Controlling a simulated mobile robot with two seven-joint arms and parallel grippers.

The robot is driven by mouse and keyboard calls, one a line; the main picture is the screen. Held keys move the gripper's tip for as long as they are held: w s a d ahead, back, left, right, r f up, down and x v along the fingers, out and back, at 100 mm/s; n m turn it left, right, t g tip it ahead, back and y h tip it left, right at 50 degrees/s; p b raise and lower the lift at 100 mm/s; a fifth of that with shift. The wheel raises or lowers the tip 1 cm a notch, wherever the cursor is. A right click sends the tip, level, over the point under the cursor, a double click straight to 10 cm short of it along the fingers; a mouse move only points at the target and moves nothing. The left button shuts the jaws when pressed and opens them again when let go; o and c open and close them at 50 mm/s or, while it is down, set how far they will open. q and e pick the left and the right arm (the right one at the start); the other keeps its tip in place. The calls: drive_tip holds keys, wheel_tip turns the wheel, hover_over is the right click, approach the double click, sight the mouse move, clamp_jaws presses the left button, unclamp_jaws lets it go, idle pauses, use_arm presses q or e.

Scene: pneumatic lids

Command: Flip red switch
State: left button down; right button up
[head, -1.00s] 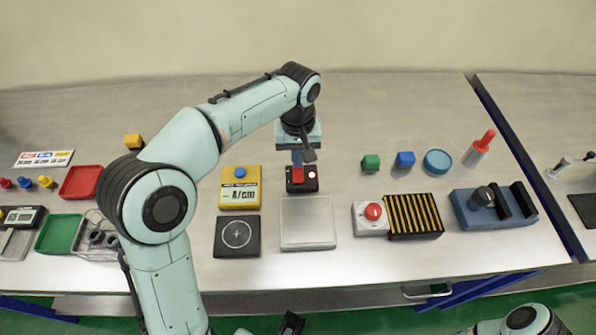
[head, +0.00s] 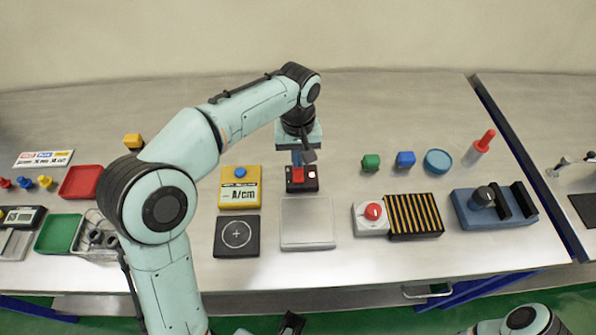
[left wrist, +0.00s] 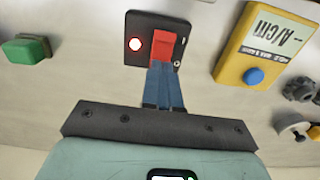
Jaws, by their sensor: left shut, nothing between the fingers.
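The red switch (left wrist: 164,48) is a red rocker on a small black box (left wrist: 136,30). A round lamp (left wrist: 135,44) glowing white with a red rim sits beside the rocker. In the head view the red switch (head: 299,175) is in the middle of the table. My left gripper (head: 297,162) points down at it from behind. In the left wrist view its blue fingers (left wrist: 164,66) are together, with nothing between them. Their tips are at the rocker's edge and seem to touch it. The fingers hide part of the box.
A yellow meter (head: 240,196) stands left of the switch box. A grey plate (head: 308,232) and a black pad (head: 236,251) lie in front. A red button box (head: 369,226), striped block (head: 428,230) and green block (head: 370,163) are to the right. Table behind is clear.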

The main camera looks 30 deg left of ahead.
use_arm(q)
drive_tip(key=shift+f+b, duration=0.5)
drive_tip(key=shift+f, duration=0.35)
use_arm(e)
drive_tip(key=shift+s+f, duration=0.15)
drive_tip(key=shift+f, duration=0.35)
use_arm(q)
wheel_tip(320, 180, up, 3)
drive_tip(key=p, duration=0.2)
drive_tip(key=shift+p, duration=0.35)
drive_tip(key=shift+r+p, duration=1.6)
drive_tip(key=shift+r, duration=0.55)
drive_tip(key=shift+f, duration=0.1)
use_arm(e)
wheel_tip(320, 180, up, 6)
drive_tip(key=w, duration=0.2)
drive_tip(key=shift+w+r, duration=0.15)
drive_tip(key=shift+w, duration=0.15)
drive_tip(key=shift+s, duration=0.1)
